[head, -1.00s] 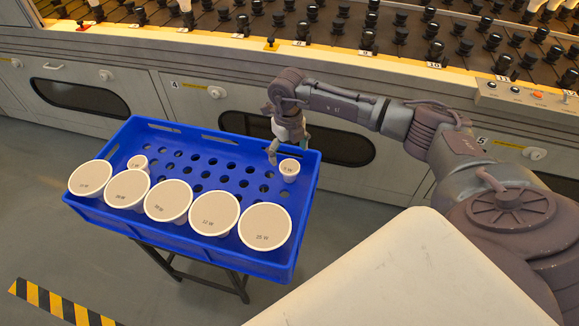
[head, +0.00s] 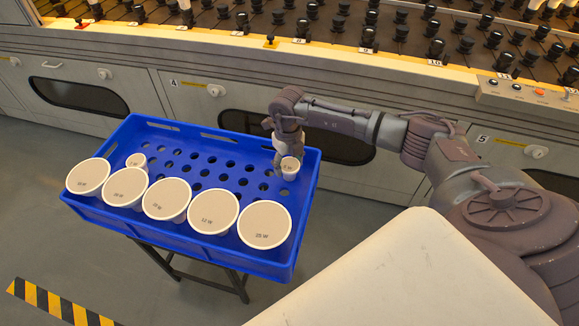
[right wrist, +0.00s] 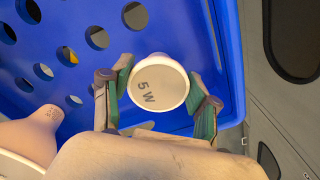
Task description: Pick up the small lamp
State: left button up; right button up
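The small lamp (head: 290,164) with a round white face stands in the right part of the blue crate (head: 190,247). In the right wrist view the small lamp (right wrist: 158,82) reads "5 W". My right gripper (head: 287,152) is at this lamp from above. In the right wrist view its fingers (right wrist: 158,92) are spread on both sides of the lamp, close to its rim; I see no clear grip. A second small lamp (head: 136,161) stands at the crate's left end. My left gripper is not in view.
Several large round lamps, among them the "25 W" one (head: 264,225), line the crate's near side. Empty holes fill the crate's middle. A grey bench (head: 180,60) with rows of dark sockets runs behind. A pale surface (head: 410,275) is in the foreground.

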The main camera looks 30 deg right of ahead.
jog(key=c, duration=0.3)
